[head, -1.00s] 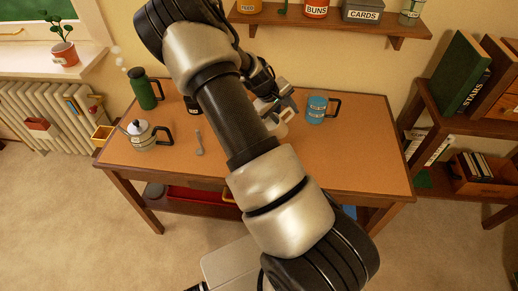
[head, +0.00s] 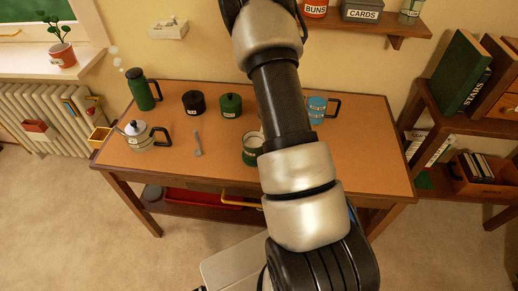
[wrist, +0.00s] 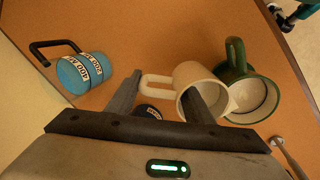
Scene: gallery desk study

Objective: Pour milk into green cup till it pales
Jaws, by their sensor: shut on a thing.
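The green cup (head: 249,157) stands on the desk, partly behind my arm in the head view. In the wrist view the green cup (wrist: 262,118) shows a pale grey surface inside. A cream jug (wrist: 186,76) is beside it, its rim overlapping the cup's near edge in the picture. My gripper (wrist: 163,82) has one finger on each side of the jug's handle and is shut on the jug. One finger hides part of the jug's mouth. I cannot tell whether milk is flowing. My arm hides the gripper in the head view.
A blue measuring cup (wrist: 85,72) stands apart. A dark labelled thing (wrist: 148,112) shows between my fingers. The desk's right side (head: 375,155) is clear.

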